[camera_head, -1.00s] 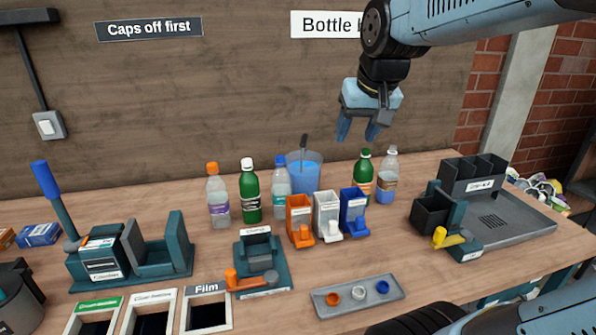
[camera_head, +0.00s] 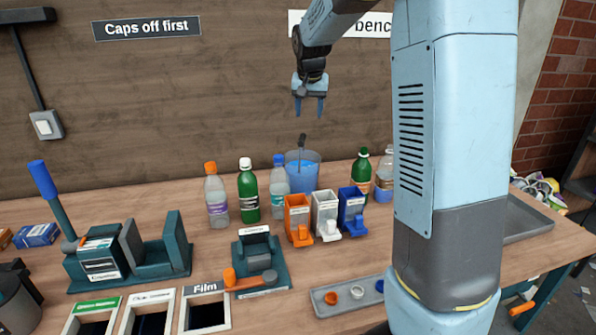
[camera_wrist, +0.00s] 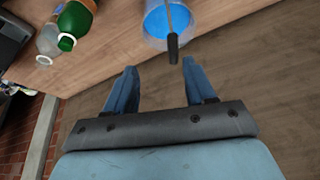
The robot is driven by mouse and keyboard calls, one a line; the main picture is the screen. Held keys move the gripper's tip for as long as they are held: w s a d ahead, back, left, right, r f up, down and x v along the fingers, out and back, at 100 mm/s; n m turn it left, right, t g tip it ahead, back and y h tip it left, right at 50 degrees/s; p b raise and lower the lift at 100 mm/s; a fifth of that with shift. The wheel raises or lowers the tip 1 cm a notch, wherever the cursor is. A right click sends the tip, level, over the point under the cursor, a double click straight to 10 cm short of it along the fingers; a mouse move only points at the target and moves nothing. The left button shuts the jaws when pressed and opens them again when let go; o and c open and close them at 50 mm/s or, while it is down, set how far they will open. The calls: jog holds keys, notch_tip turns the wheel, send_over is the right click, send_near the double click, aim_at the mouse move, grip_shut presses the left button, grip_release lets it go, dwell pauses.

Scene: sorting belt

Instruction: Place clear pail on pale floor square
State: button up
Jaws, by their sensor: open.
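The clear pail (camera_head: 302,171) stands on the bench at the back, behind the small dispensers. It holds blue liquid, and a dark-handled tool sticks up out of it. My gripper (camera_head: 309,108) hangs above the pail, pointing down, with its two blue fingers apart and nothing between them. In the wrist view the pail (camera_wrist: 156,25) lies beyond the open fingers (camera_wrist: 160,82), with the tool's dark handle near the gap between them. The pale floor square is not in view.
Bottles stand close on both sides of the pail: a blue-capped one (camera_head: 279,180) at left and a green one (camera_head: 361,168) at right. Orange (camera_head: 297,212), white and blue dispensers stand in front. My arm hides the bench's right part.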

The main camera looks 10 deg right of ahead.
send_near(301, 138)
jog(key=shift+m+h, duration=0.3)
jog(key=x, duration=0.8)
jog(key=shift+w+a+f, duration=0.2)
jog(key=shift+w, duration=0.05)
jog(key=shift+x, duration=2.55)
jog(key=shift+d, duration=0.2)
jog(key=shift+c, duration=0.2)
grip_shut()
